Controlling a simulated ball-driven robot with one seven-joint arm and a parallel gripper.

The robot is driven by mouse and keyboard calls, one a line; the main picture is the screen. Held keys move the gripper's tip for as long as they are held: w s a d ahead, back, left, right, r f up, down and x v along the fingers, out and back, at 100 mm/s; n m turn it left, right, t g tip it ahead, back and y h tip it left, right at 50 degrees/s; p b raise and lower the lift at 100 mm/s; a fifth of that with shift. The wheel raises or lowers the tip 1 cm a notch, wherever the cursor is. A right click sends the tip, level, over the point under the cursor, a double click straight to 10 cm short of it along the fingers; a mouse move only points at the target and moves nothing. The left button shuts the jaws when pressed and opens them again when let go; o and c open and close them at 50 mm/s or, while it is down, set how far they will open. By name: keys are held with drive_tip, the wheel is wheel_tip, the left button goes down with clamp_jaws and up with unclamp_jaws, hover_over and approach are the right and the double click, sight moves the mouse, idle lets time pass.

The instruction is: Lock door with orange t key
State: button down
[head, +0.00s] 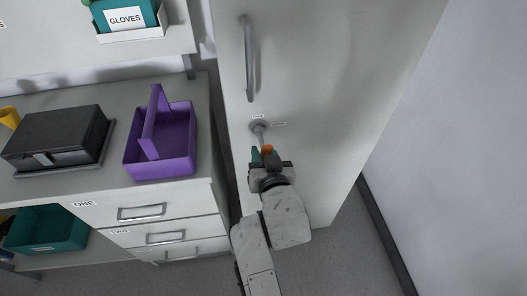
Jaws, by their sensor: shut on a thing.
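A tall pale cabinet door (320,60) stands in the middle of the head view, with a grey vertical bar handle (249,58) near its left edge. A round lock (259,126) sits below the handle, between small labels. The orange T key (267,149) shows its orange grip, with a grey shaft running up to the lock. The shaft's tip meets the lock face; how deep it sits I cannot tell. My gripper (264,158) is shut on the orange grip, just below the lock. The door looks closed. Part of the key is hidden by my gripper.
Left of the door, a grey counter (95,90) holds a purple caddy (178,165) and a black case (55,138). Drawers (140,212) are below it. A shelf above carries a gloves box (125,18). A white wall (450,140) stands at right, with bare floor in front.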

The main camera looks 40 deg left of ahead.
drive_tip(key=s+d+p, duration=0.3)
drive_tip(key=s+d, duration=0.1)
drive_tip(key=d, duration=0.1)
idle(1.0)
idle(0.5)
